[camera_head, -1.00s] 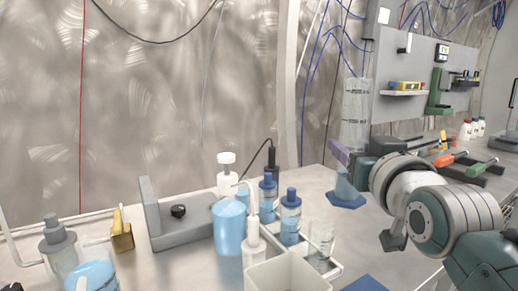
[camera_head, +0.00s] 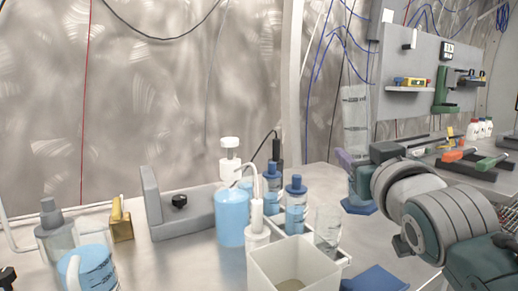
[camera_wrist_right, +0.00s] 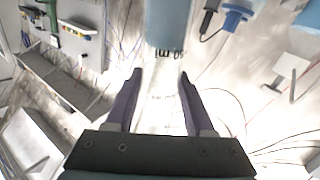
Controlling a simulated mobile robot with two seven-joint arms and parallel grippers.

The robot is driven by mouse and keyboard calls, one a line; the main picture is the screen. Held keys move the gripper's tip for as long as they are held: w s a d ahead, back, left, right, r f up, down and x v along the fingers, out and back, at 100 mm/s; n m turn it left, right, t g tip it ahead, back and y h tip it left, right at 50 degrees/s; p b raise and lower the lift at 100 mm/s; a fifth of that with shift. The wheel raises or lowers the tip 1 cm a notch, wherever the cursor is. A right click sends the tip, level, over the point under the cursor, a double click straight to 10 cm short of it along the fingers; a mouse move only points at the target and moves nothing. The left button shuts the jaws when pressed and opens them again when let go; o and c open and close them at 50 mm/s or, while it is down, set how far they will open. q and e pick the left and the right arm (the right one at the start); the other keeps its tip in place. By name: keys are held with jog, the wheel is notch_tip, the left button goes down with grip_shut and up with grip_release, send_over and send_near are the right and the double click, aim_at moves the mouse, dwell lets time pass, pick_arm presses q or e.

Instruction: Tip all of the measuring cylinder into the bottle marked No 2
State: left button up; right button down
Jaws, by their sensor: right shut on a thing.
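My right gripper (camera_head: 346,160) is shut on the measuring cylinder (camera_head: 355,110), a tall clear tube with blue liquid low down and a blue foot (camera_head: 360,207). It stands upright; I cannot tell whether the foot touches the bench. In the right wrist view the gripper (camera_wrist_right: 160,78) has a finger on each side of the cylinder (camera_wrist_right: 165,50), which shows an "ml" mark. Blue-capped bottles with blue liquid, a front one (camera_head: 296,208) and one behind (camera_head: 272,190), stand in a white rack (camera_head: 343,261). I cannot read which is No 2. My left gripper is out of view.
A clear empty glass (camera_head: 327,232) stands in the rack's right side. A blue pad (camera_head: 376,279) lies at front right.

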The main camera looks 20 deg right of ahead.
aim_at(379, 207)
jog(key=shift+s+d+f+n+b, duration=0.2)
jog(key=shift+d+f+n+b, duration=0.3)
jog(key=shift+f+b, duration=0.75)
jog(key=shift+s+d+f+n+b, duration=0.35)
jog(key=shift+f+n+b, duration=0.3)
jog(key=shift+f+b, duration=0.6)
jog(key=shift+s+d+f+n+b, duration=0.1)
jog(key=shift+d+f+n+b, duration=0.6)
jog(key=shift+f, duration=0.85)
jog(key=shift+a+r, duration=0.2)
jog(key=shift+s+d+f+n, duration=0.2)
jog(key=shift+d+f+n, duration=0.15)
jog(key=shift+f+n, duration=0.15)
jog(key=shift+s+d+f+n, duration=0.2)
jog(key=shift+d+f+n, duration=0.2)
jog(key=shift+n, duration=0.15)
jog(key=shift+s+d+n, duration=0.25)
jog(key=shift+d+n, duration=0.25)
jog(key=shift+n, duration=0.7)
